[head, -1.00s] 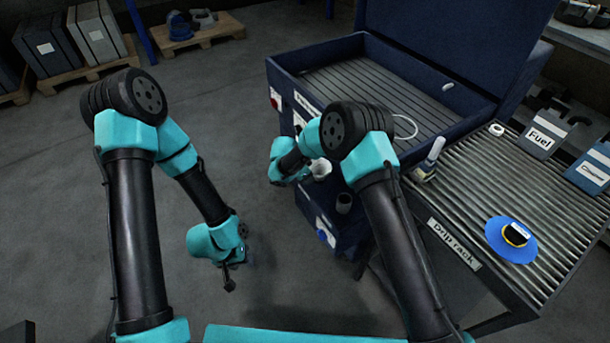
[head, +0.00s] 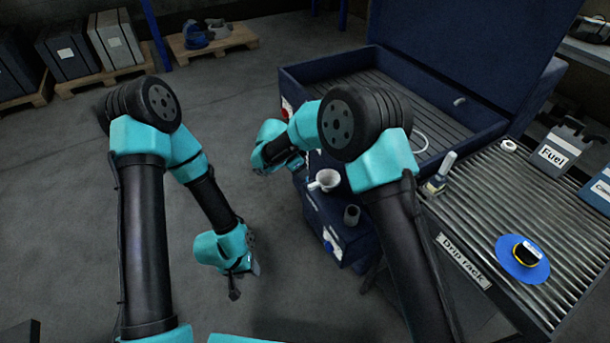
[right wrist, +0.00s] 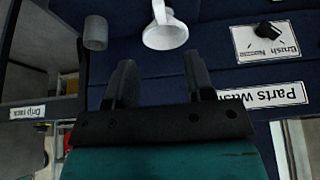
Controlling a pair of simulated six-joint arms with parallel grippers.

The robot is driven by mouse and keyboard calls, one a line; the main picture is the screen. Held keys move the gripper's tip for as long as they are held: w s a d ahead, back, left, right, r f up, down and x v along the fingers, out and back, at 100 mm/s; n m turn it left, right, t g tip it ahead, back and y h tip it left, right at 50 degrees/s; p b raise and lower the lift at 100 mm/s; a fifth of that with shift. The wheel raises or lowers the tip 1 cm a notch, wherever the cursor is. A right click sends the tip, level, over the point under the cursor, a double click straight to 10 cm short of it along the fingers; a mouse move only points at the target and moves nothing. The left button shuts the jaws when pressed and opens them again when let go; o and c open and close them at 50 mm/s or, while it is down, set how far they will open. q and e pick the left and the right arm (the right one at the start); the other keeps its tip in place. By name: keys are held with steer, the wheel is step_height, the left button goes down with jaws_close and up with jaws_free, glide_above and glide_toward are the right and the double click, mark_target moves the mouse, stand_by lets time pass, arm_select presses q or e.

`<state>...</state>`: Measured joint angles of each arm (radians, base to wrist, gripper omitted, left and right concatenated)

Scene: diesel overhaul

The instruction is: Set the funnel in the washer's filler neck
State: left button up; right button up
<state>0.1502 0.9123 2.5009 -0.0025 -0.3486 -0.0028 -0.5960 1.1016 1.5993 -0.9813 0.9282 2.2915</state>
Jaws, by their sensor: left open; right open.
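My left gripper (head: 236,287) is open and empty over the floor.
The ribbed drip rack (head: 510,205) stands right of the washer. A labelled panel with a black knob (right wrist: 268,30) is right of the funnel in the wrist view.

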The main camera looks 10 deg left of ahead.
steer(key=shift+v, duration=1.7)
steer(key=shift+f, duration=0.1)
steer(key=s+d+f+n+g+y, duration=0.1)
steer(key=s+d+f, duration=0.2)
steer(key=d+f, duration=0.1)
steer(key=s+d+f+n+g+y, duration=0.2)
steer(key=s+d+f, duration=0.1)
steer(key=d+f, duration=0.2)
steer(key=s+d+f+n+g+y, duration=0.1)
steer(key=s+d+f+n+y, duration=0.1)
steer(key=s+d+f, duration=0.2)
steer(key=shift+d+f, duration=0.35)
steer(key=shift+d, duration=0.4)
steer(key=shift+d+f, duration=0.4)
steer(key=shift+d, duration=0.3)
steer(key=s+d+f+n+t+y, duration=0.1)
steer(key=s+d+f+n, duration=0.1)
steer(key=s+d, duration=0.7)
steer(key=s+d+f+n+y, duration=0.1)
steer(key=s+d+f+n, duration=0.1)
steer(key=s+d, duration=0.6)
steer(key=shift+s+d+f+t+y, duration=0.35)
steer(key=shift+s+f+t+y, duration=0.1)
steer(key=shift+s, duration=0.55)
